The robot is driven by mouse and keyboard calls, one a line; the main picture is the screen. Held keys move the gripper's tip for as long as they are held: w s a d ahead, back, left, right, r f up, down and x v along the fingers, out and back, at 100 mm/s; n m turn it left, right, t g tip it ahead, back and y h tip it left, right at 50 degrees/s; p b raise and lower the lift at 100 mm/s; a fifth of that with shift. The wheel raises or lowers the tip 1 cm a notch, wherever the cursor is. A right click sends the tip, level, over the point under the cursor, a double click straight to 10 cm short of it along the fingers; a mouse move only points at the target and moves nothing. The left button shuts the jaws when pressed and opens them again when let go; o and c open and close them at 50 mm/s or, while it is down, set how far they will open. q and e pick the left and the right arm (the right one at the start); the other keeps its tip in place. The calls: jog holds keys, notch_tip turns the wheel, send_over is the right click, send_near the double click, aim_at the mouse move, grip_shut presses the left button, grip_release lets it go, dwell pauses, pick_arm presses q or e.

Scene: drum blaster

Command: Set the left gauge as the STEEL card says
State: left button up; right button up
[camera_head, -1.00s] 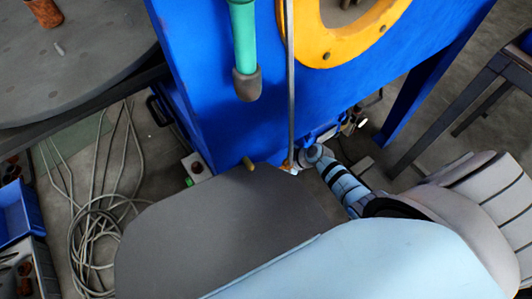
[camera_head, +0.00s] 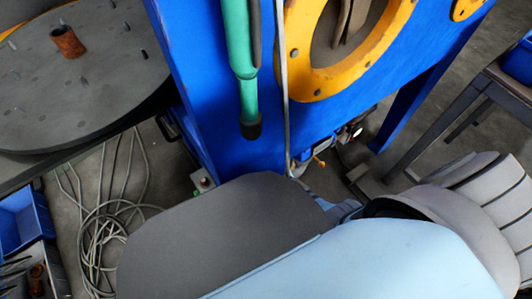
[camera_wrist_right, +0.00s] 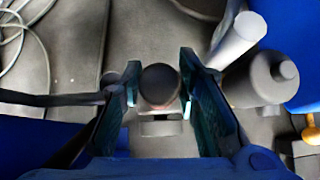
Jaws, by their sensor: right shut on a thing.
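In the right wrist view my right gripper (camera_wrist_right: 159,82) is shut on a dark round-topped knob (camera_wrist_right: 160,86); a finger is on each side of it. A small reddish patch shows on the knob's lower edge. In the head view my own body hides this gripper; only a bit of blue arm shows at the lower middle. My left gripper is in neither view. No gauge face and no STEEL card can be made out in either view.
The blue machine (camera_head: 350,115) carries a yellow ringed window (camera_head: 318,84) and a green hose (camera_head: 240,50). A round grey table (camera_head: 75,100) with a rusty cup (camera_head: 67,41) stands left. Coiled cable (camera_head: 100,235) and blue bins (camera_head: 22,218) lie below it. A grey cylinder (camera_wrist_right: 262,80) stands near my right gripper.

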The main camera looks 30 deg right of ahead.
dwell(0.3)
jog(key=o, duration=1.2)
jog(key=shift+c, duration=0.2)
